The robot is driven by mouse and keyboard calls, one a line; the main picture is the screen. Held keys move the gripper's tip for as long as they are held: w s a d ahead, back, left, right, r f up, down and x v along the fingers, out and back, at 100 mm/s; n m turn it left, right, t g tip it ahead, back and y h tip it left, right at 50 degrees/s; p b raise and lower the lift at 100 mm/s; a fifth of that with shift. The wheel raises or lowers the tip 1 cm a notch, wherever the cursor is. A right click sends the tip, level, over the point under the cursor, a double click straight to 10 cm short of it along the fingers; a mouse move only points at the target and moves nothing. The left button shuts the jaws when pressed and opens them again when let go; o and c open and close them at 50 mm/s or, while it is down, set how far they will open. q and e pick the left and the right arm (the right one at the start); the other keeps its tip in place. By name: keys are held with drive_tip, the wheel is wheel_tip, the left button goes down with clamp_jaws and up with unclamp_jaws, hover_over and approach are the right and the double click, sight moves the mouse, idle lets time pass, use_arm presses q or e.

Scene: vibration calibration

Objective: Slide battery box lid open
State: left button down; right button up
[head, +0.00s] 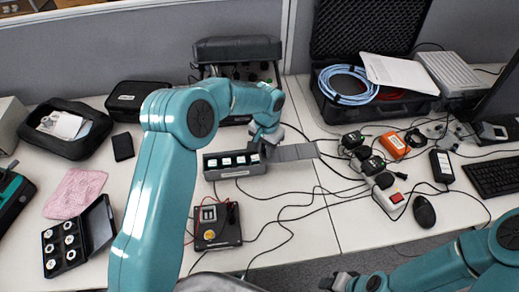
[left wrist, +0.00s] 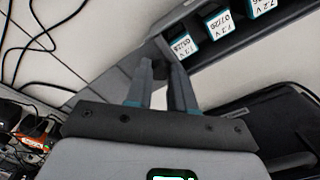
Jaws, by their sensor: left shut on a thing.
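The battery box (head: 235,173) is a long dark grey box near the middle of the table. Its lid (head: 294,152), a flat grey plate, sticks out to the right of the box. Several batteries with white labels (head: 227,161) show in the uncovered part; they also show in the left wrist view (left wrist: 218,22). My left gripper (head: 268,150) is at the right end of the box, shut on the lid; its fingers (left wrist: 162,75) show in the left wrist view. The exact contact is partly hidden. My right gripper (head: 340,281) is at the bottom edge, far from the box, its jaws unclear.
A dark device with a yellow button (head: 211,236) stands in front of the box. Black cables (head: 290,205) run across the table to the right. Chargers and a power strip (head: 388,198) lie there. An open black case (head: 350,112) stands behind.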

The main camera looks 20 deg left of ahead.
use_arm(q)
drive_tip(key=shift+w+d, duration=0.1)
drive_tip(key=shift+d, duration=0.05)
drive_tip(key=c, duration=1)
unclamp_jaws()
drive_tip(key=shift+o, duration=0.2)
wheel_tip(320, 180, up, 16)
drive_tip(key=shift+r, duration=0.2)
